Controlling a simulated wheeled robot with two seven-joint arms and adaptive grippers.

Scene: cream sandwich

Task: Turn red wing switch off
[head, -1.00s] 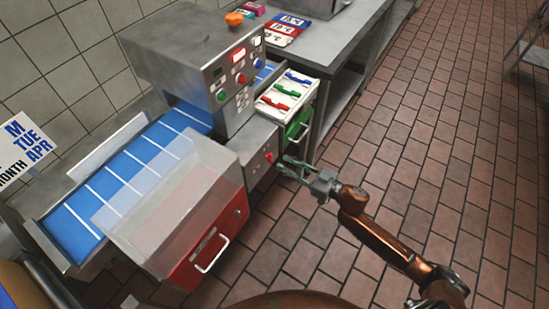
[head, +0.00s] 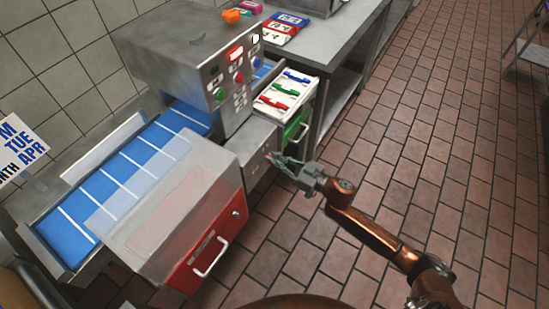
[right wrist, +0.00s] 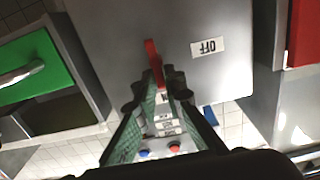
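The red wing switch (right wrist: 152,62) is a slim red lever on a grey panel in the right wrist view. An OFF label (right wrist: 207,47), upside down in this view, is beside it. My right gripper (right wrist: 157,82) points at the switch, its green-padded fingers on either side of the lever's near end with a narrow gap between them. I cannot tell whether they touch it. In the head view my right gripper (head: 279,165) is close to the machine's grey lower side panel, and the switch is small and partly hidden at its fingertips. My left gripper is not in view.
A grey machine (head: 188,65) with buttons and a blue conveyor (head: 110,185) is on the left. A red box (head: 205,255) with a handle is in front. A green drawer (head: 297,124) is beyond the gripper.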

